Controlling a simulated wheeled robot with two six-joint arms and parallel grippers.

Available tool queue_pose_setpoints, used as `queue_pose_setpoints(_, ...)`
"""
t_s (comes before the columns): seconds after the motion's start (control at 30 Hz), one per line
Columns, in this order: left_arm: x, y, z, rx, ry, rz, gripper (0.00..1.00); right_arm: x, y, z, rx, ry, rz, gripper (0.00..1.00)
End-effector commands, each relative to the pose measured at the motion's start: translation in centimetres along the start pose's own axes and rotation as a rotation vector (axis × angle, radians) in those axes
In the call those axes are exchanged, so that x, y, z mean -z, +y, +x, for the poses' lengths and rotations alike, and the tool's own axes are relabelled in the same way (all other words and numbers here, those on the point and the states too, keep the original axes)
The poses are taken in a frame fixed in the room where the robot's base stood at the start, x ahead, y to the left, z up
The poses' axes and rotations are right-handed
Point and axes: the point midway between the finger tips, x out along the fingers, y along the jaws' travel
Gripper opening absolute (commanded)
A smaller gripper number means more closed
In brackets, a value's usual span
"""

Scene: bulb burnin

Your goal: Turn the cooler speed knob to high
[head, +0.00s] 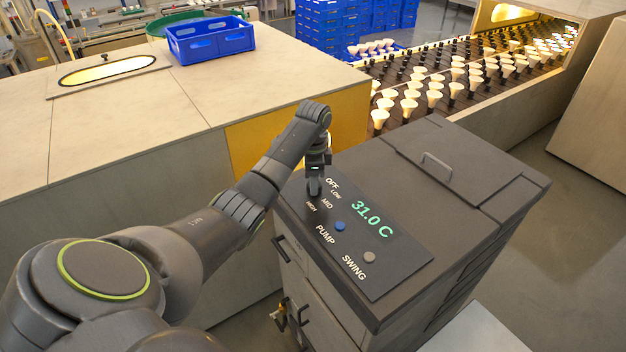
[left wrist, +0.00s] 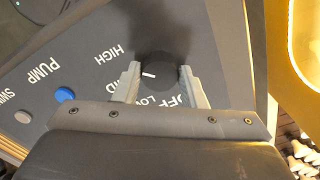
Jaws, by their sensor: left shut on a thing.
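The cooler (head: 440,220) is a dark grey cabinet with a sloped control panel (head: 385,270) on its top. The speed knob (left wrist: 160,70) is black and round with a white mark. In the left wrist view the mark points left, toward the side where MID and HIGH are printed; I cannot tell exactly which it meets. My left gripper (head: 315,188) reaches down onto the knob, with its fingers on both sides of it, shut on it. In the head view the gripper hides the knob. My right gripper is not in view.
The panel also has a blue PUMP button (head: 340,226), a grey SWING button (head: 370,257) and a green display (head: 372,219) reading 31.0 C. A bench (head: 120,120) with a blue crate (head: 211,41) stands at left. A conveyor (head: 470,75) of bulbs runs behind the cooler.

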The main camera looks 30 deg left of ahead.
Motion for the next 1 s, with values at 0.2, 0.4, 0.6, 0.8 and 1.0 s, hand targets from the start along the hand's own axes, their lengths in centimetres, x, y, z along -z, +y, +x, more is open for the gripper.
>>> queue_pose_setpoints(0.2, 0.17, -0.04, -0.09, 0.003, 0.004, 0.059, 0.15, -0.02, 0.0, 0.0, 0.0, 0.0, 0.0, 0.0)
queue_pose_setpoints(0.4, 0.18, -0.02, -0.07, 0.002, 0.005, 0.074, 0.15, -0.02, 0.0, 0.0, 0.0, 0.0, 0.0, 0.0)
queue_pose_setpoints(0.6, 0.2, 0.0, -0.06, 0.002, 0.005, 0.075, 0.15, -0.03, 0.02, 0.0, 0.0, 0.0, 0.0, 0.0)
queue_pose_setpoints(0.8, 0.2, 0.02, -0.04, 0.001, 0.005, 0.075, 0.5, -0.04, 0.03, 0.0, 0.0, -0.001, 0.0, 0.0)
queue_pose_setpoints(1.0, 0.11, 0.02, -0.01, 0.0, 0.003, 0.073, 0.59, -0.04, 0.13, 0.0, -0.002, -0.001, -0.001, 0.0)
